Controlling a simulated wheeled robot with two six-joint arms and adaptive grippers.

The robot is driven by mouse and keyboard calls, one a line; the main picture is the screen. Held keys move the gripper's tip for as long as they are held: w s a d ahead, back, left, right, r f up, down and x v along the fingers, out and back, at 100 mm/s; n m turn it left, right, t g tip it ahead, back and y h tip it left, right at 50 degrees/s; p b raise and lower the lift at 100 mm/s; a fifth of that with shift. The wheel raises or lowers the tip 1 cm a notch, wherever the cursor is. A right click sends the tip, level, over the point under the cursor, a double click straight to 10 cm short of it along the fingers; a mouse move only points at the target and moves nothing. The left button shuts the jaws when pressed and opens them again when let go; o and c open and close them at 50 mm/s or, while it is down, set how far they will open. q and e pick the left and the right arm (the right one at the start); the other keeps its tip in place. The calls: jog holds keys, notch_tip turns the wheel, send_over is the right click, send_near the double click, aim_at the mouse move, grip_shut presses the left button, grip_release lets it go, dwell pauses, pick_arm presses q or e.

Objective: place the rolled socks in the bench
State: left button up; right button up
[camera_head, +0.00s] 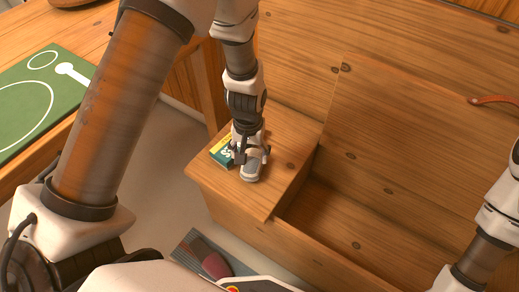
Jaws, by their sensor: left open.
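The wooden bench (290,178) has an open compartment (335,215) to the right of a flat end top. My left gripper (250,158) points down over that end top, with its fingers open. A small grey and white rounded thing (251,172), which looks like the rolled socks, sits at the fingertips. The fingers partly hide it, and I cannot tell whether they touch it. My right arm comes in at the right edge, but its gripper is out of view.
A green and yellow box (222,152) stands just left of the left gripper. A leather pull (494,100) is on the wood at the upper right. A green board (38,98) lies on a wooden table at left. A dark red item (212,264) lies on a grey mat below.

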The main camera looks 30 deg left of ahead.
aim_at(252, 160)
pick_arm(q)
jog(key=shift+w, duration=0.45)
notch_tip(252, 160, down, 7)
jog(key=b, duration=0.3)
jog(key=shift+w+f, duration=0.1)
jog(key=c, duration=1)
jog(key=shift+c, duration=0.2)
